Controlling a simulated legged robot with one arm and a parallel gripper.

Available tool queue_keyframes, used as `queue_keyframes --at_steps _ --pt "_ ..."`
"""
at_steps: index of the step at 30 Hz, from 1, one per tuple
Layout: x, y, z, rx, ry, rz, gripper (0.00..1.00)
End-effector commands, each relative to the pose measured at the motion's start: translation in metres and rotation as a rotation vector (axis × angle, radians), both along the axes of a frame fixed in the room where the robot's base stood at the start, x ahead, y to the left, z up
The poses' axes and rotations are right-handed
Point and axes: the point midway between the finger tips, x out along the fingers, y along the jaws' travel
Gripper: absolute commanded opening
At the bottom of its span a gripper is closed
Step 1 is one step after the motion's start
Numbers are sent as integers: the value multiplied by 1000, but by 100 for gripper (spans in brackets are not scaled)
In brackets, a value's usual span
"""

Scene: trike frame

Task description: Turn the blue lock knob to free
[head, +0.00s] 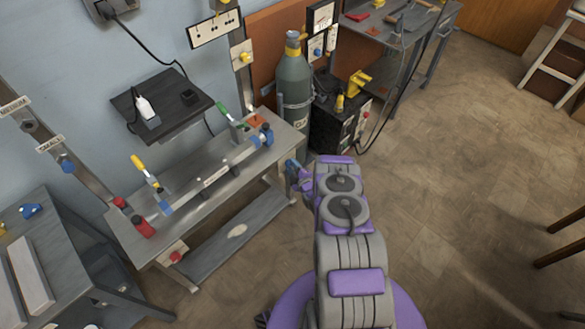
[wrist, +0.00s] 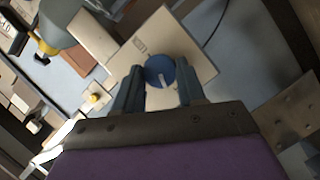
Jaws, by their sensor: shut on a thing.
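The blue lock knob (wrist: 157,68) is round with a pale pointer mark, and it sits on a cream plate (wrist: 192,48) with small dark markings too small to read. In the wrist view my gripper (wrist: 161,75) has one finger on each side of the knob and is shut on it. The pale mark points towards the gripper's palm, a little to the right. In the head view my gripper (head: 294,176) is by the right end of the workbench, left of my purple and grey arm. I cannot make out the held knob or its plate there.
The workbench (head: 205,205) holds a long bar with yellow, green and blue fittings and red knobs at its left. A gas cylinder (head: 294,85) and a dark machine (head: 335,118) stand behind my gripper. Open floor (head: 470,180) lies to the right.

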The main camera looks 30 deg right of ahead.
Motion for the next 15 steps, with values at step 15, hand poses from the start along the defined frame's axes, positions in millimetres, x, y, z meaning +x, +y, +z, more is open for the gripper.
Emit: queue_keyframes --at_steps 15 --pt "-1 4 -4 -113 -35 5 9"
